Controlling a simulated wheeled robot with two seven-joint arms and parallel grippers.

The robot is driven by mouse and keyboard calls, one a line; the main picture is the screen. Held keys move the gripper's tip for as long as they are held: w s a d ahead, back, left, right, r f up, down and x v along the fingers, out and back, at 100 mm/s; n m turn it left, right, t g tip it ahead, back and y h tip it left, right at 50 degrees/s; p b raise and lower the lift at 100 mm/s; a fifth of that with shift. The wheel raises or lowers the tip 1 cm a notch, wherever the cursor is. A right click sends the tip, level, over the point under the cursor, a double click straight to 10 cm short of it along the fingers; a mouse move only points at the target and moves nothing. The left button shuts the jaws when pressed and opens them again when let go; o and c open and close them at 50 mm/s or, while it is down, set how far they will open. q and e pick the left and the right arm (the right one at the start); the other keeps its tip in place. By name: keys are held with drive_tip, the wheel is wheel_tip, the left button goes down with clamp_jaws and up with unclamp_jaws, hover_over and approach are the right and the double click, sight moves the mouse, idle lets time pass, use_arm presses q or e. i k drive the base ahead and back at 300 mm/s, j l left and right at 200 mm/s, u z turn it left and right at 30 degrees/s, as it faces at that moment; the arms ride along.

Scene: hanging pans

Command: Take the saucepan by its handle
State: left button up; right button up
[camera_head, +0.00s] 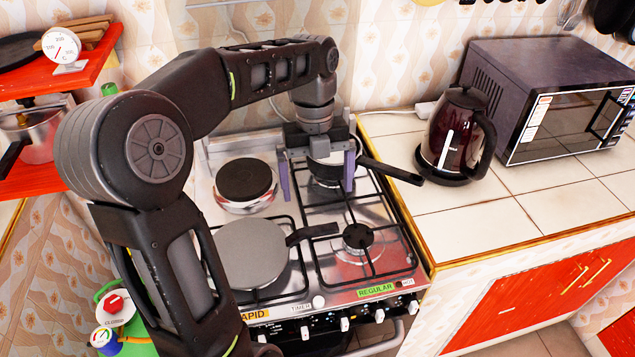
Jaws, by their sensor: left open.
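The gripper hides part of the saucepan. My right gripper is not in view.
A flat grey pan (252,254) with a dark handle (312,233) lies on the front left burner. A dark red kettle (459,135) and a microwave (545,95) stand on the tiled counter (470,215). A pot (38,135) sits on the red shelf at left. The front counter is clear.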

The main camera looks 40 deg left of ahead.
sight(331, 169)
drive_tip(key=k, duration=1)
